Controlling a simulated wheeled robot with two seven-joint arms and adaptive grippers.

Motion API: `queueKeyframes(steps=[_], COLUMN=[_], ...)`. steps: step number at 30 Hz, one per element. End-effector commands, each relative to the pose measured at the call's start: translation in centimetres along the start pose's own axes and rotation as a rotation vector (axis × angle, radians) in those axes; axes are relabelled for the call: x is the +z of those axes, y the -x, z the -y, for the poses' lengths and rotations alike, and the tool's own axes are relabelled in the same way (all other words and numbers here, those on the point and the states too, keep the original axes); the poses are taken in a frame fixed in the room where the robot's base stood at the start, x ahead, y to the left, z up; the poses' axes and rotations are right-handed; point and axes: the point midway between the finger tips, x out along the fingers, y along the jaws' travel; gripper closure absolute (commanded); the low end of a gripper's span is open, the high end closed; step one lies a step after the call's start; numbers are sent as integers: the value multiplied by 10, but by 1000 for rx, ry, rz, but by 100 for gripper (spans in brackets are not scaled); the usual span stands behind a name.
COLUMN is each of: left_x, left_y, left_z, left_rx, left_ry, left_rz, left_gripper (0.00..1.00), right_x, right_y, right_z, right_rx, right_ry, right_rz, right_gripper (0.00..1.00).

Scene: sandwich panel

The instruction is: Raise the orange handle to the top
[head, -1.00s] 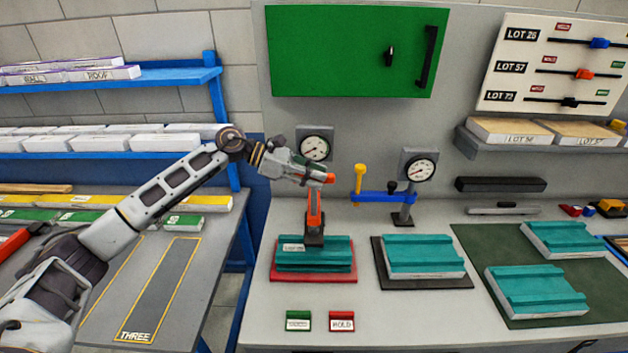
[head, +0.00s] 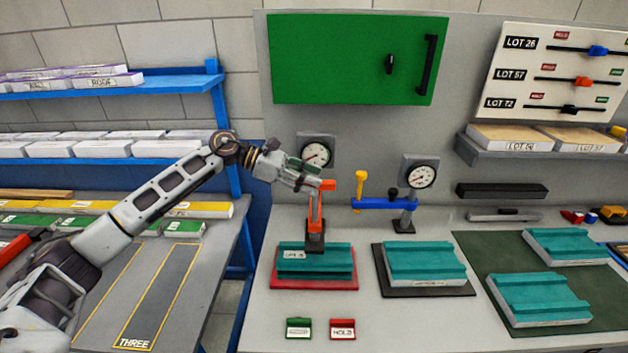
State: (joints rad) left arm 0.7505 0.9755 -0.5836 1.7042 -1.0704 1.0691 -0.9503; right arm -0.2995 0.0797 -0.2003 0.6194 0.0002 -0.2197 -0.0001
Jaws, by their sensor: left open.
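The orange handle (head: 329,186) is the top part of an orange lever (head: 316,212) on a dark foot, standing over a teal panel (head: 330,259) on a red base. The lever stands nearly upright. My left gripper (head: 312,184) comes in from the left, its fingertips at the left side of the handle. It is open; whether the fingers touch the handle I cannot tell. My right gripper is not in view.
A round gauge (head: 316,154) stands right behind the gripper. A blue arm with a yellow handle (head: 360,189) stands to the right, beside a second gauge (head: 421,175). Green and red tags (head: 343,329) lie at the front. Bench between them is clear.

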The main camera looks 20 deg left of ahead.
Motion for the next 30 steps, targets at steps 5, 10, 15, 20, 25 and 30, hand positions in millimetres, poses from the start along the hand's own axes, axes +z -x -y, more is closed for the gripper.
queueKeyframes(steps=[5,10,15,20,25,30], left_x=[-1,-1,0,0,0,1], left_y=[24,50,74,92,102,104], left_z=[-1,-1,-1,-1,0,0], left_rx=[3,3,3,2,1,1], left_ry=[1,1,0,0,0,-1], left_rz=[-2,-2,0,0,0,1], left_gripper=[57,57,57,57,57,57], right_x=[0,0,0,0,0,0], right_y=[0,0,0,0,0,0], right_z=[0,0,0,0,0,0], right_rx=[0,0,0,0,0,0], right_ry=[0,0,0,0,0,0], right_rz=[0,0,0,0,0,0], right_gripper=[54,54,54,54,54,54])
